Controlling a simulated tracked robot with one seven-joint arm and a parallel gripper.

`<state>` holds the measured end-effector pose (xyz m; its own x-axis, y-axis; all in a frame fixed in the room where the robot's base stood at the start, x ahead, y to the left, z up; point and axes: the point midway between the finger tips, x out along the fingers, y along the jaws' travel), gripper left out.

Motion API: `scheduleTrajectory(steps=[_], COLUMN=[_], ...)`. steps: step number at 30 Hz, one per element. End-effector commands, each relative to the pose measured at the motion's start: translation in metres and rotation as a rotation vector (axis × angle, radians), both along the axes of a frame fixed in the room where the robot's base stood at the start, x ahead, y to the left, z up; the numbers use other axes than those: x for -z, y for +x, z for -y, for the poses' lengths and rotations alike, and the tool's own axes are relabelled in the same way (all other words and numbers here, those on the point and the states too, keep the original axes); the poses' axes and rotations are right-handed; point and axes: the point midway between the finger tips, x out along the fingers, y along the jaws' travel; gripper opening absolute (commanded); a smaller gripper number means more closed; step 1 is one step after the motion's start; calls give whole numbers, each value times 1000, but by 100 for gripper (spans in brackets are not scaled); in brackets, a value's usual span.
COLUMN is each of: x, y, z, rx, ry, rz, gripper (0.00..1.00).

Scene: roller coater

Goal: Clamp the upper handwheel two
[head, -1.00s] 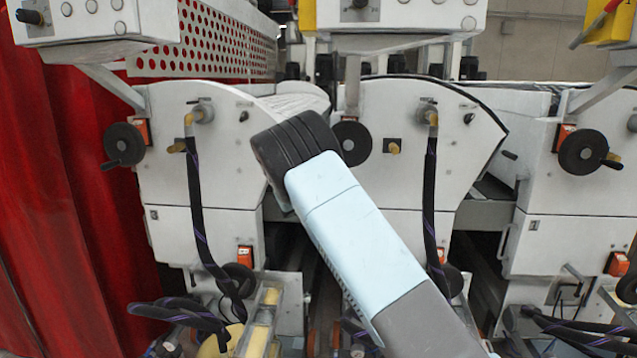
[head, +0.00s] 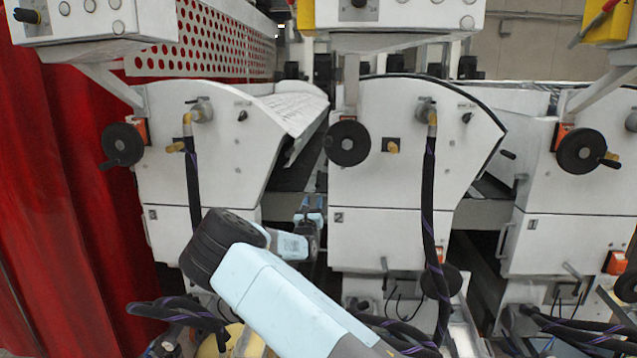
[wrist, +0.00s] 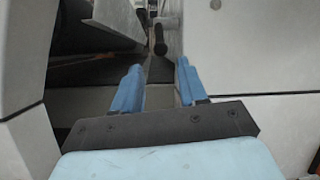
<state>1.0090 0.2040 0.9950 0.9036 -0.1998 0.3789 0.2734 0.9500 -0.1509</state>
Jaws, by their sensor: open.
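The upper handwheel two (head: 347,143) is a black disc on the upper left of the middle white unit, marked 2. My gripper (head: 309,205) is open and empty, in the gap between the left and middle units. It is below and left of the handwheel and apart from it. In the wrist view my gripper (wrist: 159,64) shows two blue fingers spread apart. A dark rounded knob (wrist: 160,40) shows beyond the fingertips; I cannot tell whether it is part of the handwheel.
The middle unit's white front (head: 385,238) is right of my gripper, and the left unit (head: 225,160) is on the other side. Black hoses hang down both fronts, including the middle hose (head: 428,220). Other handwheels sit on the left (head: 123,144) and right (head: 582,152) units.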

Motion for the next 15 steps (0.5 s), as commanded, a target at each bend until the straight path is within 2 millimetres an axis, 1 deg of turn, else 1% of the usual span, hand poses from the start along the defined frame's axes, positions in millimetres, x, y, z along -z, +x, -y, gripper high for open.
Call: scheduleTrajectory(steps=[15], x=[-34], y=[80], z=[19], rx=[1], ry=[1], rz=[2], gripper=[42])
